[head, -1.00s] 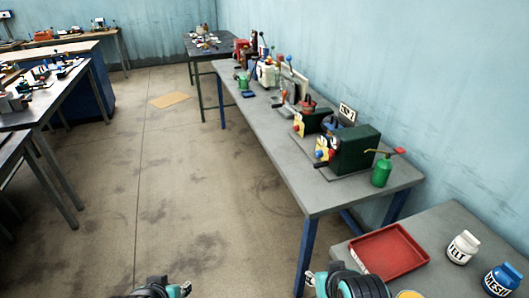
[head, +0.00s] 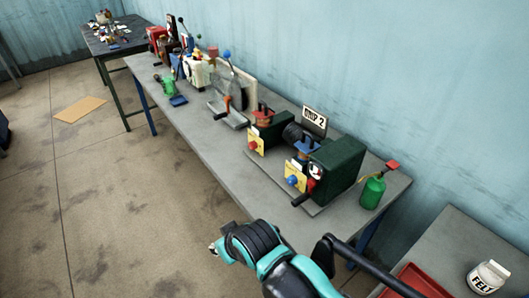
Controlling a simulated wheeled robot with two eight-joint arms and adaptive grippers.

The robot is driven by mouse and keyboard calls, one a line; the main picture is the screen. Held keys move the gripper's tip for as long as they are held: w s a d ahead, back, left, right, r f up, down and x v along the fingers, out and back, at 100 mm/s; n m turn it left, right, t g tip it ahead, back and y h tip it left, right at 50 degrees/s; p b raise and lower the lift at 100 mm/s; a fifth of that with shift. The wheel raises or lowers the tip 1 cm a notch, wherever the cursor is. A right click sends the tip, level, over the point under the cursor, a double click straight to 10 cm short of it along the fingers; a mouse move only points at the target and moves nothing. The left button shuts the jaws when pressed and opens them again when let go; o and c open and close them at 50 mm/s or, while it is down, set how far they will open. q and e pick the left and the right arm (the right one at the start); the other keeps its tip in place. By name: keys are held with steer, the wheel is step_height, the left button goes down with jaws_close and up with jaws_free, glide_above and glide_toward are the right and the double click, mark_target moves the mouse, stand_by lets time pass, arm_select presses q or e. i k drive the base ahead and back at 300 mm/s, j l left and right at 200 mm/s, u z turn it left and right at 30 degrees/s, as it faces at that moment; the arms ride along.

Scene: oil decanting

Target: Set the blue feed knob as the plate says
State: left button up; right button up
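The blue feed knob (head: 292,181) sits on a yellow dial (head: 297,170) at the front of a dark green machine (head: 338,165) on the long grey bench. A white plate (head: 314,119) reading what looks like "DRIP 2" stands above and behind the machine. My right gripper (head: 213,248) is low in front of the bench, left of and below the knob, well apart from it. It points left; its fingers are too small to tell open from shut. My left gripper is out of view. The knob's exact setting is too small to read.
A similar unit with an orange-red knob (head: 253,146) stands left of the blue knob. A black-handled crank (head: 303,199) sticks out just below it. A green oil can (head: 372,191) stands at right. A red tray (head: 425,280) and FELT jar (head: 487,277) are on the nearer table.

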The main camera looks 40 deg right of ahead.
mark_target(292, 180)
steer(key=i+l, duration=0.1)
steer(key=i, duration=1.1)
steer(key=i+l, duration=0.1)
steer(key=i, duration=1.15)
steer(key=i+z, duration=0.4)
steer(key=i+j+z, duration=0.25)
steer(key=z, duration=0.15)
steer(key=i+j+z, duration=0.4)
steer(key=z, duration=3.65)
steer(key=j, duration=0.1)
